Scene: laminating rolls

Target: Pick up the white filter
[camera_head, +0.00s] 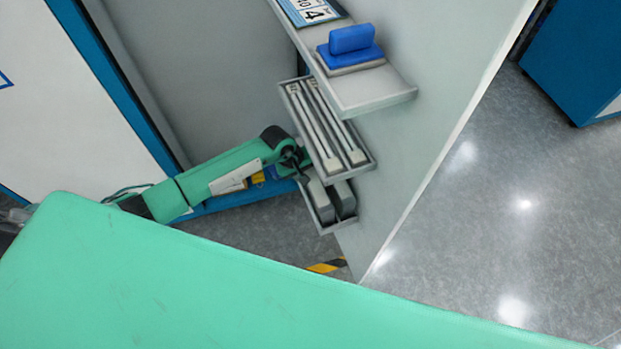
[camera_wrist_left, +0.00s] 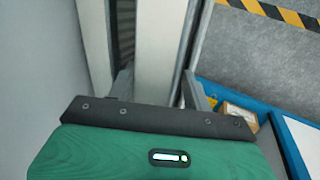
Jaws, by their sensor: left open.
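Two pale, box-shaped filters stand side by side in a small grey lower bin (camera_head: 328,229) in the head view. The left one (camera_head: 319,203) is nearer my left gripper, and the right one (camera_head: 343,199) is beside it. My left gripper (camera_head: 302,172) is at the bin's upper left, partly hidden by its own wrist and the tray above. In the left wrist view my gripper (camera_wrist_left: 158,88) is open, with one finger on each side of a pale white block (camera_wrist_left: 156,45). I cannot tell whether the fingers touch it. A second pale block (camera_wrist_left: 95,40) lies to its left.
A tray with long white strips (camera_head: 328,125) hangs just above the bin. A shelf (camera_head: 375,91) above holds a blue block (camera_head: 351,39) and a number card (camera_head: 310,10). A grey panel (camera_head: 440,90) stands at right. A green surface (camera_head: 200,290) fills the foreground.

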